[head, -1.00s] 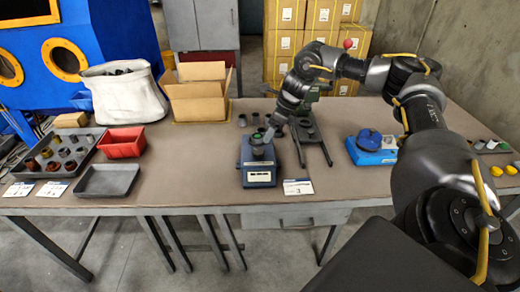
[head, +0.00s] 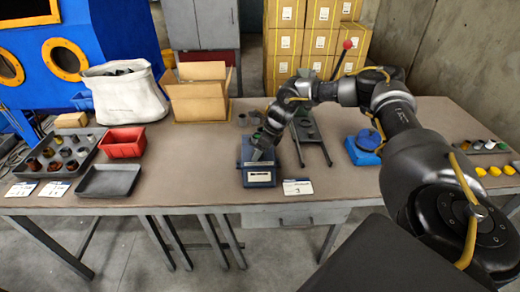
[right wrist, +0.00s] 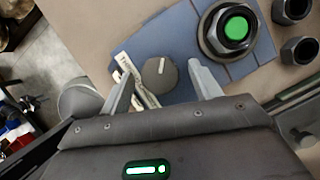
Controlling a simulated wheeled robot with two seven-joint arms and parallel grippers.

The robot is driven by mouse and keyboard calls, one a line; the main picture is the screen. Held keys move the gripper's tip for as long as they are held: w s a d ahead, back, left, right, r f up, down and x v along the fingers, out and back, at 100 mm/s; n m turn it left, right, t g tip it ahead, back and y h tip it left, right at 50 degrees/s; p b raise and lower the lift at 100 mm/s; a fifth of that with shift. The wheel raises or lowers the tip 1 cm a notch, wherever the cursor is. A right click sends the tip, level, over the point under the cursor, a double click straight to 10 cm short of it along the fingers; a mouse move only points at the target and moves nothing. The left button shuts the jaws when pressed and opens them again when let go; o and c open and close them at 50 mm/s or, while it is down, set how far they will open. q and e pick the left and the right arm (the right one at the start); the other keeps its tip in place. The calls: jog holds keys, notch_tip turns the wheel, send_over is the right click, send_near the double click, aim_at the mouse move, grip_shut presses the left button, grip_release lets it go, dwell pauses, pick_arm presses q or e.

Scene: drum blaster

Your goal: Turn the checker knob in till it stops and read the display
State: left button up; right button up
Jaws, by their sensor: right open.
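The blue checker (head: 246,180) stands near the table's front edge. Its display (head: 259,178) is on the front face, too small to read. In the right wrist view its grey round knob (right wrist: 159,75) has a pale line mark. A dark hex part with a green centre (right wrist: 237,28) sits on the checker behind the knob. My right gripper (right wrist: 160,68) is open, with one finger on each side of the knob; I cannot tell whether they touch it. In the head view my right gripper (head: 262,148) is over the checker and hides the knob. My left gripper is out of view.
A card marked 3 (head: 298,187) lies right of the checker. A dark stand with two legs (head: 306,130) is behind it. A blue device (head: 362,155) stands further right. An empty grey tray (head: 108,190) and a red bin (head: 123,143) are at left. Table between is clear.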

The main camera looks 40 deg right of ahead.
jog(key=c, duration=1)
jog(key=shift+o, duration=0.2)
jog(key=m+h+p, duration=0.1)
jog(key=m+p, duration=0.2)
jog(key=shift+a+r+m, duration=0.1)
jog(key=shift+a+m, duration=0.05)
jog(key=shift+m, duration=0.25)
jog(key=shift+a+m+t+h+p, duration=0.1)
jog(key=shift+m+t+h+p, duration=0.1)
jog(key=shift+m+h+p, duration=0.7)
jog(key=shift+m+t+h+p, duration=0.2)
jog(key=shift+m+p, duration=0.3)
jog(key=shift+m, duration=0.8)
jog(key=o, duration=1)
jog(key=shift+c, duration=0.2)
